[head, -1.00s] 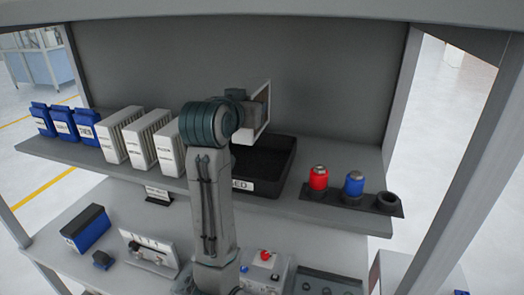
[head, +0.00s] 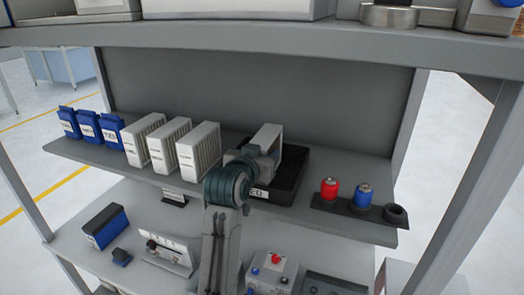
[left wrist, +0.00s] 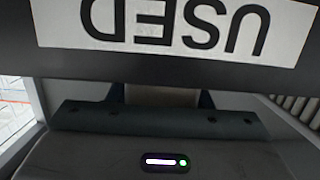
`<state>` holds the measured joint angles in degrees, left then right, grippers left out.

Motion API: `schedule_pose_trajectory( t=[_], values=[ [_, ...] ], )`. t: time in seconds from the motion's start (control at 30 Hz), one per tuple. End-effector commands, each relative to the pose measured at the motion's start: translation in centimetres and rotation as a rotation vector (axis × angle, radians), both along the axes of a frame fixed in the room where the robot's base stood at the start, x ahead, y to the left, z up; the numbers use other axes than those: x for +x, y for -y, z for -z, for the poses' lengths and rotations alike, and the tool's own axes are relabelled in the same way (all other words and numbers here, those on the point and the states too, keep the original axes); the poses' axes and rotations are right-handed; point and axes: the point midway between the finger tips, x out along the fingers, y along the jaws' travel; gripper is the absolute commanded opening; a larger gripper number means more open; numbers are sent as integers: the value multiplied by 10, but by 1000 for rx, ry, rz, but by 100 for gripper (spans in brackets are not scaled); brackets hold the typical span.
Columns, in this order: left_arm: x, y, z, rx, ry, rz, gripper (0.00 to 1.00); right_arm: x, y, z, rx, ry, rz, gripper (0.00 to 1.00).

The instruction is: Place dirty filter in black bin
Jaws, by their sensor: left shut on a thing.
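The dirty filter, a white-framed block (head: 267,137), is in my left gripper (head: 258,152) in the head view. It stands upright at the left part of the black bin (head: 289,183), low within or just over it; I cannot tell whether it touches the bin floor. In the left wrist view the bin's USED label (left wrist: 170,28) fills the top, upside down and close. My left gripper (left wrist: 160,98) shows below it, with a pale strip of the filter between its dark fingers. My arm hides part of the bin's front. My right gripper is not in view.
Several white filters (head: 171,146) stand left of the bin, with blue boxes (head: 88,126) farther left. A red canister (head: 329,189) and a blue canister (head: 363,194) stand in a dark holder on the right. An upper shelf edge (head: 250,34) crosses above.

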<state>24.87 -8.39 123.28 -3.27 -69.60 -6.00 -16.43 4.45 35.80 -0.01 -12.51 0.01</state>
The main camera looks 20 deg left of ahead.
Motion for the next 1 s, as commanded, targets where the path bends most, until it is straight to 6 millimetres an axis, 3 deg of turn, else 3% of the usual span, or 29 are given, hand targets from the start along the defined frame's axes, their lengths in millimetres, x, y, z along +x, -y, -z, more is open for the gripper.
schedule_pose_trajectory(
  t=[0.17, 0.3, 0.33, 0.43, 0.77, 1.0],
  values=[
    [0, 0, 0, 0, 2, 0, 17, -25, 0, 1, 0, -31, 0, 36],
    [0, 0, 2, 0, 2, 0, 17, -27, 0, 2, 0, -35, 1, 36],
    [0, 0, 2, 0, 0, 0, 49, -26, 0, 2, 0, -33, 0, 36],
    [0, 0, 2, 0, 1, 0, 67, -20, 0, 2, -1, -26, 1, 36],
    [-1, 0, 0, 0, 1, 0, 67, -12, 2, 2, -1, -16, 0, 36],
    [-38, -1, -4, -2, 6, 1, 67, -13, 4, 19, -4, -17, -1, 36]
  ],
)
